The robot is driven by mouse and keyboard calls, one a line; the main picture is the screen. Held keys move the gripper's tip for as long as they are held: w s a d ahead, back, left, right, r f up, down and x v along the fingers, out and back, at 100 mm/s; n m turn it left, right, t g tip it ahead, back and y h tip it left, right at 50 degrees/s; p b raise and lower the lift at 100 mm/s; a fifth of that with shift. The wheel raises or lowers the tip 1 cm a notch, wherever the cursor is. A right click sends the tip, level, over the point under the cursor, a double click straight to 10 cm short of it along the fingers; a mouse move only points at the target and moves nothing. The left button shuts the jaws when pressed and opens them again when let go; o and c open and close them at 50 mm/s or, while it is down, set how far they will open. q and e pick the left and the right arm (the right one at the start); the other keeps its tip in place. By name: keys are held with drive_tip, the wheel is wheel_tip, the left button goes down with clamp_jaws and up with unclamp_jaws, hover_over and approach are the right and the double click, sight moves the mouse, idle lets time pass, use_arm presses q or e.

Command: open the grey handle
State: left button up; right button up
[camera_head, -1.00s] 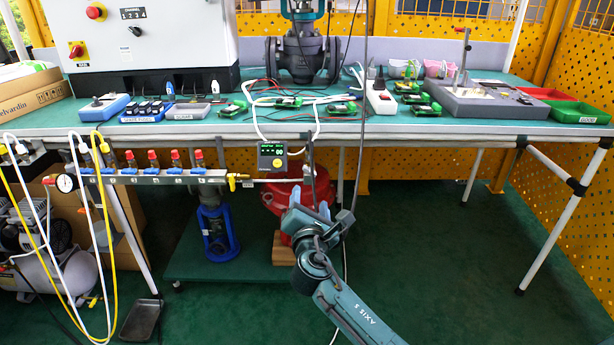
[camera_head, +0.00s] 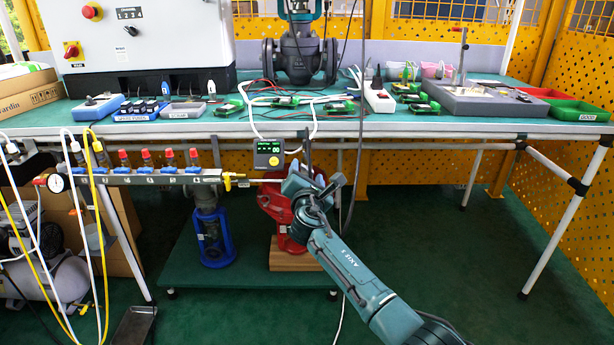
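A narrow grey upright piece (camera_head: 308,151) hangs below the table's front edge, beside the small display box (camera_head: 268,153); it may be the grey handle, but I cannot tell for sure. My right gripper (camera_head: 306,175) is just below this piece, in front of the red valve body (camera_head: 277,203). The gripper overlaps the lower end of the grey piece in the picture; whether they touch is unclear. The fingers are seen from behind and are small, so their opening is hidden. My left gripper is out of view.
A manifold (camera_head: 150,179) with several red-topped valves and a yellow end valve (camera_head: 232,181) runs left of my gripper. The green table (camera_head: 350,123) above carries circuit boards and trays. A blue valve (camera_head: 215,240) stands on the low platform. The floor at right is clear.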

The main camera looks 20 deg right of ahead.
drive_tip(key=c, duration=0.9)
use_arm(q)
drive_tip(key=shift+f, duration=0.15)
use_arm(e)
drive_tip(key=shift+f+m+b, duration=0.1)
drive_tip(key=shift+m+b, duration=0.35)
drive_tip(key=shift+m, duration=0.35)
drive_tip(key=shift+m+b, duration=0.55)
drive_tip(key=shift+m, duration=0.65)
drive_tip(key=m+b, duration=0.1)
drive_tip(key=m, duration=0.2)
drive_tip(key=shift+m+b, duration=0.65)
drive_tip(key=shift+m, duration=0.55)
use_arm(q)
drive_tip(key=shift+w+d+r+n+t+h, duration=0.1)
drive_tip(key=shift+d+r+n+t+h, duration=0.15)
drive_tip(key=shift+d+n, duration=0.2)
use_arm(e)
drive_tip(key=shift+m, duration=0.7)
use_arm(q)
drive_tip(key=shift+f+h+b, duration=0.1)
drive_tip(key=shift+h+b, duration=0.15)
drive_tip(key=shift+b, duration=0.05)
